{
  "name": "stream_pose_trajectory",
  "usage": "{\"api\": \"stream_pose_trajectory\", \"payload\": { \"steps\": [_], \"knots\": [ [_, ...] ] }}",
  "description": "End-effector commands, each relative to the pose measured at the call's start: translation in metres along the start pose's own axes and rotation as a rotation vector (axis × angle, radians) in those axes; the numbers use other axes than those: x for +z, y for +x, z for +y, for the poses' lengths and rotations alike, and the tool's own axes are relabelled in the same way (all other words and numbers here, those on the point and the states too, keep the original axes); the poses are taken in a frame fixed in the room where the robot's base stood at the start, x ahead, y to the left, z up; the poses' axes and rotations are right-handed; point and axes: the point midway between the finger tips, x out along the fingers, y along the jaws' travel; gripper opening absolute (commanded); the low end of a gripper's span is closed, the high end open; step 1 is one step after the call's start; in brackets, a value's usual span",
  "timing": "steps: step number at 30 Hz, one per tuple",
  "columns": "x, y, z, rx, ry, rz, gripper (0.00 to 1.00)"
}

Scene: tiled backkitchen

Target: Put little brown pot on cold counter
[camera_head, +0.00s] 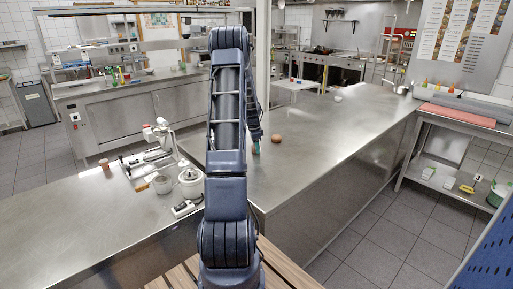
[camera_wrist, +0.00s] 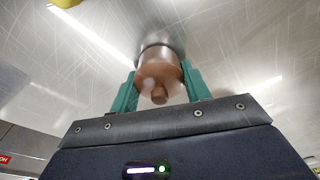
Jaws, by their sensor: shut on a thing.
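The little brown pot (camera_wrist: 160,68) is between the two green fingers of my gripper (camera_wrist: 159,83) in the wrist view. Its round body and the small knob at its near end show. My gripper is shut on it. In the head view my gripper (camera_head: 255,139) is over the steel counter (camera_head: 320,150), mostly hidden behind my arm, with only a sliver of the pot showing below it. A dark reflection or shadow lies beside the pot on the steel; I cannot tell whether pot and steel touch.
A small round brown thing (camera_head: 276,138) stands on the counter just right of my gripper. A white appliance (camera_head: 160,135), a lidded jar (camera_head: 190,176) and a brown cup (camera_head: 104,164) stand on the left counter. The counter's right part is mostly clear.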

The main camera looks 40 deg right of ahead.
Motion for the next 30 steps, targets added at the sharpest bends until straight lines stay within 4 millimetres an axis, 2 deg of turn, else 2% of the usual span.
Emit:
{"api": "stream_pose_trajectory", "payload": {
  "steps": [4,5,8,20,23,30],
  "knots": [
    [0.0,0.003,0.0,0.001,0.0,0.0,0.07],
    [0.0,0.003,0.0,0.001,0.0,0.0,0.49],
    [0.0,0.003,0.0,0.001,0.0,0.0,0.69],
    [0.0,-0.004,0.0,-0.001,0.0,0.0,0.69],
    [0.0,-0.015,-0.001,-0.001,-0.001,0.001,0.69],
    [0.0,-0.062,-0.001,-0.004,-0.001,0.001,0.69]
  ]
}}
